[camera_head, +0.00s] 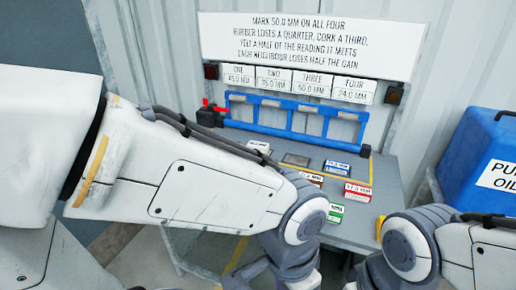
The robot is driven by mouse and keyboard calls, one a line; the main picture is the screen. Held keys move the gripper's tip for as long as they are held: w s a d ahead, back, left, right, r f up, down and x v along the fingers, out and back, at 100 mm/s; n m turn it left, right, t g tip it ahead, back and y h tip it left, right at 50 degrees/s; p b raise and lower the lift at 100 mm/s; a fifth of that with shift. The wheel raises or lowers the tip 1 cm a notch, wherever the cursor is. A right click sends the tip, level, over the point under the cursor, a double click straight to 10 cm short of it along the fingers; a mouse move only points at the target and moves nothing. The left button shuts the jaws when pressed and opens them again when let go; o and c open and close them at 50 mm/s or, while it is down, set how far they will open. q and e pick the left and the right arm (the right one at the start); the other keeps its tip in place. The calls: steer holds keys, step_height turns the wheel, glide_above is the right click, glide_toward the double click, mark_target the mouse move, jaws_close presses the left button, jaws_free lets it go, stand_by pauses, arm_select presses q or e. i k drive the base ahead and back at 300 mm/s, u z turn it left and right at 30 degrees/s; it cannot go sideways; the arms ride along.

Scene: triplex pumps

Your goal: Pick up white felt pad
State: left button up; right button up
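A small block with a white top (258,147) lies at the back left of the grey table (385,175), partly hidden behind my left forearm. It may be the white felt pad, but its lettering is too small to read. My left arm crosses the view from the left, and its wrist bends down at the table's front. My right arm comes in at the lower right. Neither gripper's fingers can be made out; both wrists run down towards the bottom edge.
Other labelled blocks lie on the table: blue (337,168), red (357,191) and green (335,213). A dark rectangle (296,159) lies between the white and blue blocks. A blue rail frame (295,134) stands behind. A blue oil container (490,150) stands right.

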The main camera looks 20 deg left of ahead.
mark_target(263, 147)
steer(key=z, duration=0.1)
steer(key=k, duration=0.45)
steer(key=u, duration=1.1)
steer(key=i, duration=1.15)
steer(key=z, duration=0.65)
steer(key=i, duration=0.55)
steer(key=u, duration=0.05)
